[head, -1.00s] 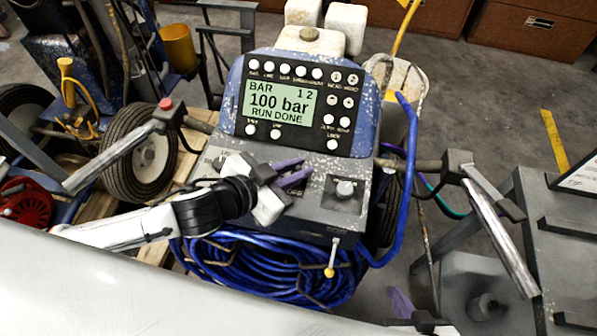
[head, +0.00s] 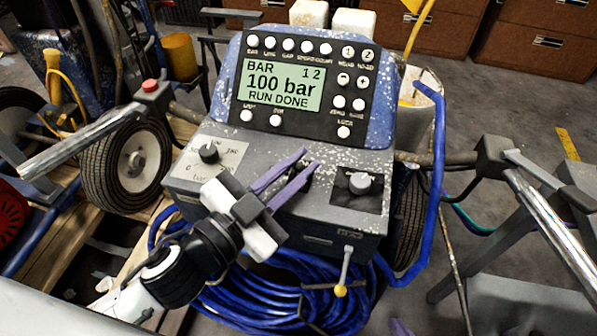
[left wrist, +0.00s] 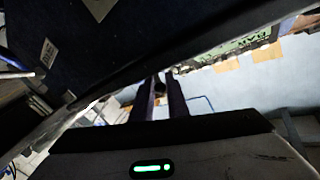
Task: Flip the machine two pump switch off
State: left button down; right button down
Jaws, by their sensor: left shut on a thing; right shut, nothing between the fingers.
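The line striper's grey control box (head: 225,180) carries a black knob (head: 208,153) at the left and a grey knob (head: 360,183) on a black plate at the right. My left gripper (head: 308,165) reaches over the box between the knobs. Its purple fingers are shut on a small dark switch-like part, mostly hidden by them; its position and label cannot be read. In the left wrist view the fingers (left wrist: 160,92) have a small dark thing at their tips.
The display (head: 282,85) above reads 100 bar, RUN DONE, with 1 and 2 at top right. A blue hose coil (head: 290,285) hangs below the box. A yellow-tipped lever (head: 343,275) sticks out in front. Handlebars (head: 85,140) flank the machine.

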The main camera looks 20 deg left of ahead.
jog(key=shift+w+d+r, duration=0.1)
jog(key=shift+w+r, duration=0.1)
pick_arm(q)
jog(key=c, duration=1.7)
grip_release()
jog(key=shift+c, duration=0.2)
pick_arm(e)
jog(key=shift+f, duration=0.1)
pick_arm(q)
jog(key=shift+s, duration=0.1)
pick_arm(e)
jog(key=shift+f, duration=0.1)
pick_arm(q)
jog(key=shift+s+a, duration=0.1)
jog(key=shift+s, duration=0.1)
jog(key=v, duration=0.9)
jog(key=shift+s+a, duration=0.2)
jog(key=shift+s, duration=0.15)
